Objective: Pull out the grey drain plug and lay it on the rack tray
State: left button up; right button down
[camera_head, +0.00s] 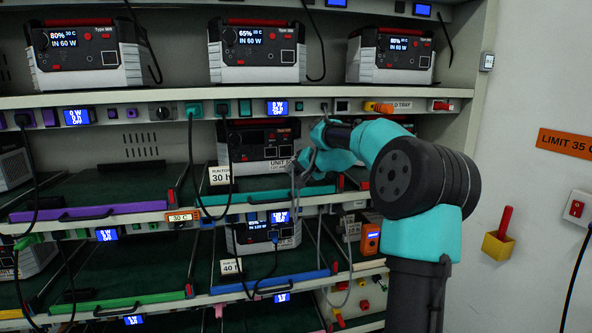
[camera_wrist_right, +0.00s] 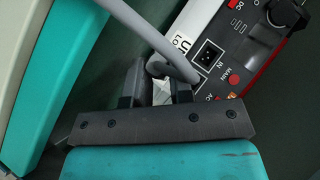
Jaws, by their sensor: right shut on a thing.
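My right gripper (camera_head: 303,163) is at the front of a white and black power unit (camera_head: 265,152) on the middle shelf. In the right wrist view the fingers (camera_wrist_right: 160,88) are shut on a pale grey plug (camera_wrist_right: 163,92), mostly hidden between them. A thick grey cable (camera_wrist_right: 150,35) loops past the fingers. The unit's black IN inlet (camera_wrist_right: 207,56) is empty. Whether the plug touches the unit's AC socket cannot be told. The rack tray (camera_head: 270,199) under the unit has a teal front edge. My left gripper is not in view.
Other power units stand on the top shelf (camera_head: 252,52) and the lower tray (camera_head: 265,238). Black cables (camera_head: 191,150) hang in front of the rack. A purple-edged tray (camera_head: 90,211) lies left. A "30 h" card (camera_head: 220,176) stands left of the unit.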

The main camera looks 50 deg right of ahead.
jog(key=shift+f, duration=0.55)
jog(key=c, duration=0.9)
grip_release()
jog(key=v, duration=1.7)
jog(key=shift+s+r, duration=0.15)
jog(key=shift+r, duration=0.05)
